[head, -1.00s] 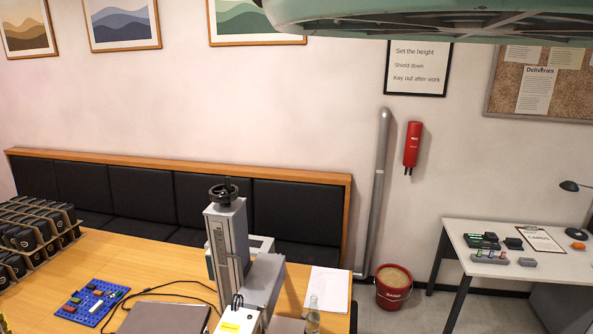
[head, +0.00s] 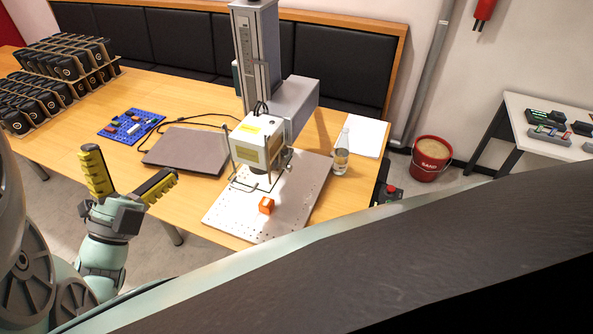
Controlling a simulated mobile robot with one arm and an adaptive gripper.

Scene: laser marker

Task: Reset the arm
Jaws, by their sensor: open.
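My gripper (head: 131,175) is at the lower left of the head view, with its two yellow-and-black fingers spread wide. It is open and nothing is between the fingers. It is in front of the wooden table (head: 185,215), apart from the things on it. The laser marker (head: 262,130) stands on the table to the right of my gripper. An orange block (head: 266,205) sits on the marker's perforated metal plate (head: 235,212), below and in front of the marker's head.
A closed laptop (head: 186,150) and a blue pegboard (head: 131,126) lie on the table behind my gripper. Black cups in racks (head: 62,75) stand at the far left. A clear bottle (head: 342,155) stands right of the marker. A red bucket (head: 429,158) is on the floor.

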